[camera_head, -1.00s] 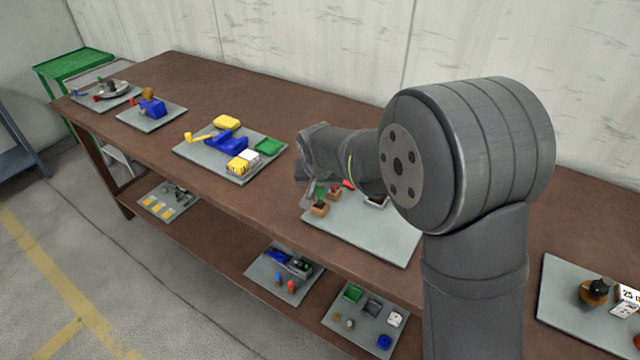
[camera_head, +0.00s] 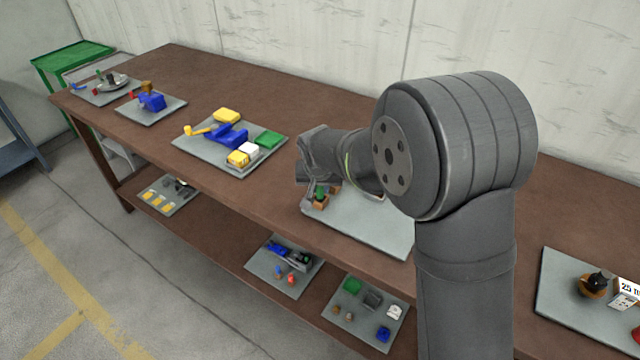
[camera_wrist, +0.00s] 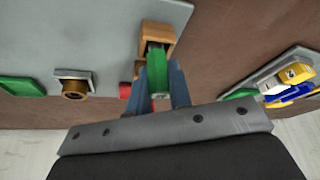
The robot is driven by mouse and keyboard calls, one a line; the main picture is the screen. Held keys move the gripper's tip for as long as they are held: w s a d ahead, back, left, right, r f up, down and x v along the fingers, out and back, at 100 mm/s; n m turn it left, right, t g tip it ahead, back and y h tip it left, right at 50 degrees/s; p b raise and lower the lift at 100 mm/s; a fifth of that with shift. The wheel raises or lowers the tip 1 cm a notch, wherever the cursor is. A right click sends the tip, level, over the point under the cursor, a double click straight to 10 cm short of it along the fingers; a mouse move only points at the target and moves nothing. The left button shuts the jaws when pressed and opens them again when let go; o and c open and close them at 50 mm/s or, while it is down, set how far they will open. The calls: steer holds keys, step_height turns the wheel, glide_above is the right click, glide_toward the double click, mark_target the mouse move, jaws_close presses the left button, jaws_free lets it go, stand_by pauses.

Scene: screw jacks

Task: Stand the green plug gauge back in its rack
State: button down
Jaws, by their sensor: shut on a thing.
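The green plug gauge (camera_wrist: 158,78) is between the two fingers of my gripper (camera_wrist: 162,85) in the wrist view. My gripper is shut on it. The far end of the gauge is at a brown wooden block (camera_wrist: 157,30) with a dark opening, which looks like its rack. I cannot tell whether the end is inside the opening or just above it. In the head view the green gauge (camera_head: 320,192) shows over a brown block (camera_head: 320,204) at the left end of the grey board, beside my gripper (camera_head: 311,192).
The grey board (camera_head: 370,225) is mostly bare. Another brown block (camera_wrist: 72,85) with a dark round opening, a green block (camera_wrist: 18,86) and a red piece (camera_wrist: 125,89) are near my gripper. A board with yellow and blue parts (camera_head: 228,136) stands to the left.

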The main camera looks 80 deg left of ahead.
steer(key=c, duration=1.2)
jaws_free()
steer(key=shift+c, duration=0.2)
steer(key=v, duration=1.7)
steer(key=shift+r, duration=0.15)
steer(key=x, duration=1.7)
steer(key=shift+f, duration=0.25)
steer(key=shift+r, duration=0.2)
steer(key=shift+r, duration=0.1)
